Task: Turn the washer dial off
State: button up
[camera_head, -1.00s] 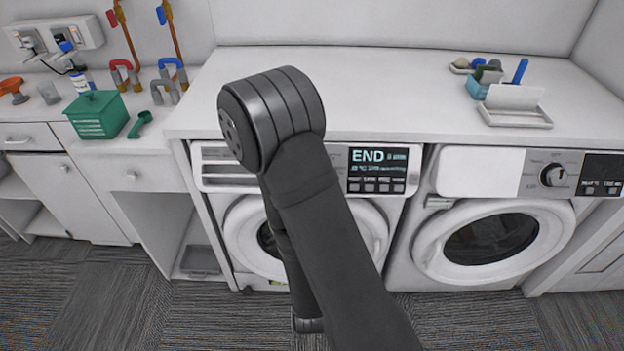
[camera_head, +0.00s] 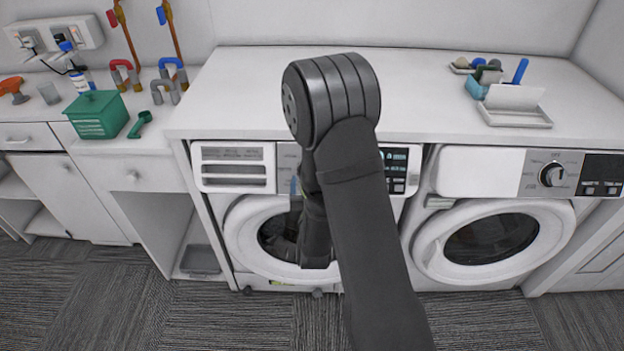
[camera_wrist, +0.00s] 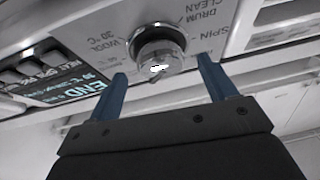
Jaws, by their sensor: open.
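The washer dial (camera_wrist: 158,46) is a round silver knob on a printed panel in the wrist view. My gripper (camera_wrist: 161,66) is open, with its two blue fingers apart, one to each side below the dial. I cannot tell whether either finger touches it. The lit END display (camera_wrist: 85,85) is left of the dial, and the print appears upside down. In the head view the left washer (camera_head: 233,168) stands under the counter. My arm hides its dial and part of its display there.
A second washer with its own dial (camera_head: 551,174) stands to the right. The white counter (camera_head: 430,85) above has a tray (camera_head: 515,117) and small items at its right. A green box (camera_head: 97,115) sits on the left counter. Carpet tile floor is in front.

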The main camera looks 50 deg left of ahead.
jog(key=shift+x, duration=1.15)
jog(key=c, duration=1)
jog(key=shift+n, duration=0.3)
jog(key=n+g, duration=0.1)
jog(key=n, duration=0.2)
jog(key=n+g+y, duration=0.1)
jog(key=n+g, duration=0.1)
jog(key=n, duration=0.2)
jog(key=n+g, duration=0.2)
jog(key=n, duration=0.1)
jog(key=shift+w+d+r+y, duration=0.25)
jog(key=shift+w+y, duration=0.05)
jog(key=shift+w, duration=0.05)
jog(key=shift+n+g, duration=0.3)
jog(key=shift+n, duration=0.2)
